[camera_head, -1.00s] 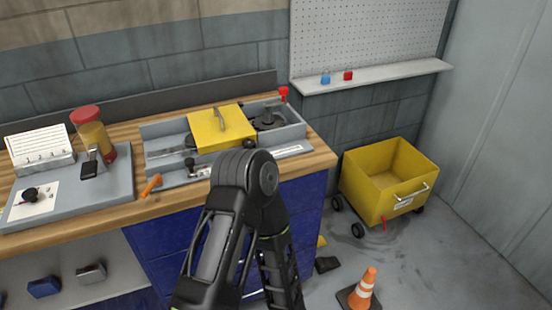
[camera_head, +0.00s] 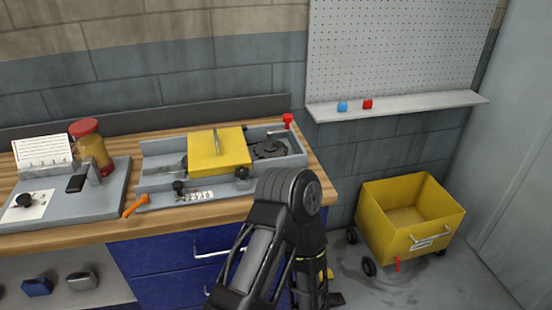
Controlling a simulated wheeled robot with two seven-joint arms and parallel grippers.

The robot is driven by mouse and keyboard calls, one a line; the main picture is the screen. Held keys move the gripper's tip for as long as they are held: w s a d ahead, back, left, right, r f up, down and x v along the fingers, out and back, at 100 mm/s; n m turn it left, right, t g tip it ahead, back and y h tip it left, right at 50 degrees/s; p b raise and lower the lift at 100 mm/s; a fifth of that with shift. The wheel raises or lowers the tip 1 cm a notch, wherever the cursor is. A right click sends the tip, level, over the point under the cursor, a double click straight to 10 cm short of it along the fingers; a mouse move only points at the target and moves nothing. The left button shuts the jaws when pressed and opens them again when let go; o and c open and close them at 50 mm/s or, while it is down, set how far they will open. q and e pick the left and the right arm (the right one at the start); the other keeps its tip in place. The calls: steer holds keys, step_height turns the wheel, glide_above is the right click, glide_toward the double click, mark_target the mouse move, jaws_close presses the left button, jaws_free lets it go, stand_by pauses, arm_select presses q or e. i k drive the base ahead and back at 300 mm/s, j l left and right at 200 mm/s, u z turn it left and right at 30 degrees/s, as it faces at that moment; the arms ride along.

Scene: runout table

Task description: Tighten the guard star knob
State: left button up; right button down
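The yellow guard (camera_head: 205,155) sits lowered over the grey machine tray on the wooden bench, with an upright handle on top. A dark knob (camera_head: 241,173) is at its front right corner. A second black knob (camera_head: 178,186) stands on the tray's front ledge to the left. Which one is the guard star knob, and how tight it is, I cannot tell. One of my black arms rises from the bottom centre, bends in front of the bench and runs down again. Neither of my grippers is in view.
An orange-handled tool (camera_head: 136,205) lies at the tray's front left. A red knob (camera_head: 288,121) stands at its back right corner. A grey plate (camera_head: 95,203) with a jar (camera_head: 94,155) is on the left. A yellow cart (camera_head: 385,232) stands on the floor at right.

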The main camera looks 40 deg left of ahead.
mark_target(242, 172)
steer(key=i+l, duration=0.45)
steer(key=i, duration=0.2)
steer(key=u, duration=1.2)
